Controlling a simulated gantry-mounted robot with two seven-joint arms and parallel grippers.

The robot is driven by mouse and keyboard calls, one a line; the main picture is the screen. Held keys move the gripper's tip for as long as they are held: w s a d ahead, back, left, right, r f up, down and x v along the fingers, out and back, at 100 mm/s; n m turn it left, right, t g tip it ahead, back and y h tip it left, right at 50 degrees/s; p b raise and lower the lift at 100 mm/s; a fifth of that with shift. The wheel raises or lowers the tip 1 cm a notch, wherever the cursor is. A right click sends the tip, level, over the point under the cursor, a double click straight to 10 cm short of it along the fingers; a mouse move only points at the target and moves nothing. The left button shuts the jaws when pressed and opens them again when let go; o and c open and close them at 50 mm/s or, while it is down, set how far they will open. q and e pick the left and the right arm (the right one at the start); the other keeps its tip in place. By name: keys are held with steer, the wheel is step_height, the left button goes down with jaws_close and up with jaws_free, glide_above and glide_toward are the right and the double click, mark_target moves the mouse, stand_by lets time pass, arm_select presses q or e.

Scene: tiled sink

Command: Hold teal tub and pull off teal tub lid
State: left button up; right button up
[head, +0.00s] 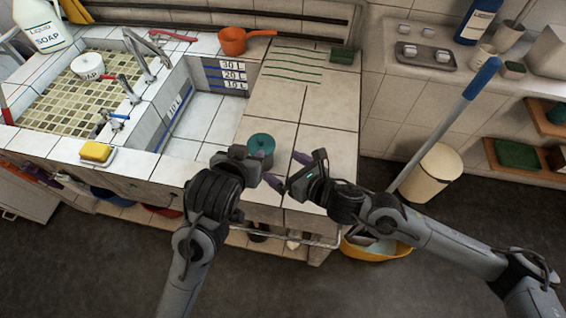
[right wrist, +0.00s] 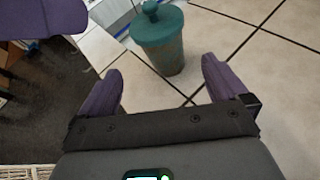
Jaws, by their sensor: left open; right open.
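The teal tub (head: 267,158) stands upright on the white tiled counter, just beyond my two grippers. Its teal lid (head: 261,143) is on top. In the right wrist view the tub body (right wrist: 166,57) and the lid with its round knob (right wrist: 157,22) show ahead of the fingers. My right gripper (head: 297,170) is open, with its purple fingers (right wrist: 160,85) apart and nothing between them; the tub is beyond the fingertips. My left gripper (head: 265,168) is open at the near left of the tub, and its arm partly hides the tub's lower part in the head view.
The tiled basin (head: 205,115) lies left of the tub. An orange pot (head: 233,41) and a green sponge (head: 342,56) are at the back of the counter. A blue-handled mop (head: 440,130) leans at the right by a cream bin (head: 432,172). The counter behind the tub is clear.

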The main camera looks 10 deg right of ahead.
mark_target(261, 143)
steer(key=shift+n, duration=0.3)
steer(key=x, duration=1)
steer(key=shift+w+a+f, duration=0.1)
steer(key=shift+w+f, duration=0.1)
steer(key=shift+w, duration=0.15)
steer(key=shift+c, duration=0.3)
steer(key=c, duration=1.1)
arm_select(q)
steer(key=shift+o, duration=0.7)
steer(key=shift+w, duration=0.1)
